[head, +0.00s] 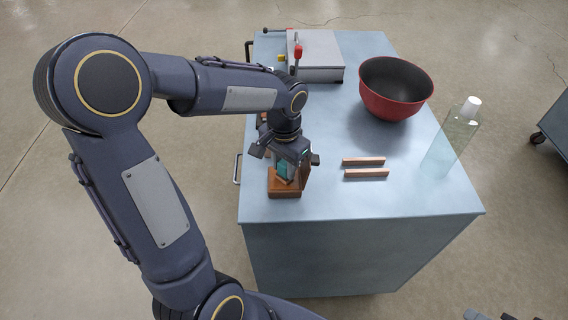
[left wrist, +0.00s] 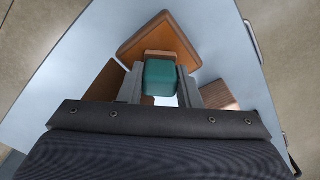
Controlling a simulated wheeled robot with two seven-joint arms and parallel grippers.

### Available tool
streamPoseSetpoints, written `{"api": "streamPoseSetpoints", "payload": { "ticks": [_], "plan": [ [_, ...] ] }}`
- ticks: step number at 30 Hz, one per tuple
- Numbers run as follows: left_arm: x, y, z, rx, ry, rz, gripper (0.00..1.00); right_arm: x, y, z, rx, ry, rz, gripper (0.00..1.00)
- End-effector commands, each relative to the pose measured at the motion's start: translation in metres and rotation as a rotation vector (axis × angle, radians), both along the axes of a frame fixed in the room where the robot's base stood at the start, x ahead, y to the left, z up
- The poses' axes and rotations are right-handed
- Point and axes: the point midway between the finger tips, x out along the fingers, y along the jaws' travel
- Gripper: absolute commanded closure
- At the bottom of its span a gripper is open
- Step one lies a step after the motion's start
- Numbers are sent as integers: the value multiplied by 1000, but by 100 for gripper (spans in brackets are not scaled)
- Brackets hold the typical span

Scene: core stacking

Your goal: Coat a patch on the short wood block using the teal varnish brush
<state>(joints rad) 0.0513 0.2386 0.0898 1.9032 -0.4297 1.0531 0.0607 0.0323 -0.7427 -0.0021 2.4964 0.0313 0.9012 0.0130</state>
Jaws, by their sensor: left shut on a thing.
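My left gripper (head: 286,168) points down near the table's left front and is shut on the teal varnish brush (left wrist: 160,78). The brush's teal handle shows between the fingers, and it also shows in the head view (head: 286,171). Its bristle end is mostly hidden. An orange-brown wood block (left wrist: 165,32) lies right by the brush; in the head view it is below the gripper (head: 285,190). Whether the brush touches it I cannot tell. Darker wood pieces flank the fingers in the left wrist view, one at left (left wrist: 104,82) and a grained one at right (left wrist: 218,95).
Two thin wood strips (head: 366,174) lie right of the gripper. A red bowl (head: 392,105) and a clear bottle (head: 452,142) stand further right. A grey box-like thing (head: 322,62) sits at the back left. Dark tips at the bottom right edge may be my right gripper.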

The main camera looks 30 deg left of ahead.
Motion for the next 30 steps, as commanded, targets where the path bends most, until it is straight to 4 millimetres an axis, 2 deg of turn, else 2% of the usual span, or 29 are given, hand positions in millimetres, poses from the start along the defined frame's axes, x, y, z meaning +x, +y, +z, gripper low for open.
{"api": "streamPoseSetpoints", "payload": {
  "ticks": [10, 30],
  "plan": [
    [-1, 0, 2, 0, 5, 0, 88, 0, 0, 3, 0, 0, 0, 64],
    [0, 0, 57, -1, 2, 0, 88, 0, 0, 49, 0, 0, 0, 64]
  ]
}}
